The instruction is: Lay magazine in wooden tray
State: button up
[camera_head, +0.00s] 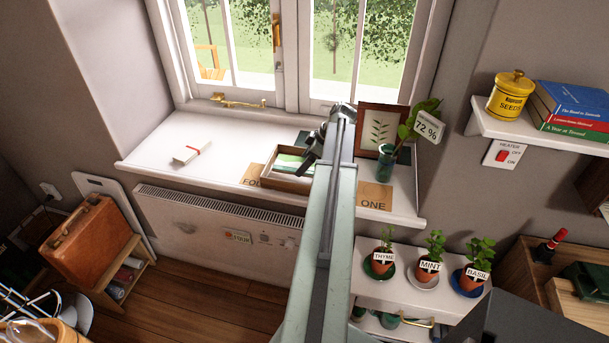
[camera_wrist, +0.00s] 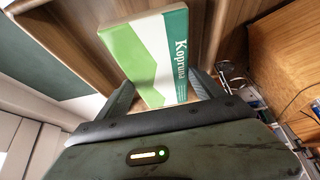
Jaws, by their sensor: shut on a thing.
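In the head view my gripper (camera_head: 312,152) is over the right part of the wooden tray (camera_head: 286,184) on the windowsill. The magazine appears within the tray's outline. I cannot tell whether it touches the tray floor. My arm hides the tray's right end.
The white windowsill (camera_head: 190,135) holds a small white item with a red band (camera_head: 192,153) at left. A framed leaf picture (camera_head: 381,130) and a plant in a green glass (camera_head: 388,160) stand right of the tray. A radiator (camera_head: 215,225) is below.

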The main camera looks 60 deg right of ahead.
notch_tip(320, 180, down, 4)
jog(key=b, duration=0.3)
jog(key=shift+b, duration=0.4)
jog(key=shift+r, duration=0.3)
jog(key=shift+f, duration=0.2)
jog(key=o, duration=1.6)
jog(key=shift+r, duration=0.1)
jog(key=shift+r+p, duration=0.2)
jog(key=shift+p, duration=0.2)
jog(key=p+v, duration=1)
jog(key=v, duration=0.2)
jog(key=shift+f, duration=0.1)
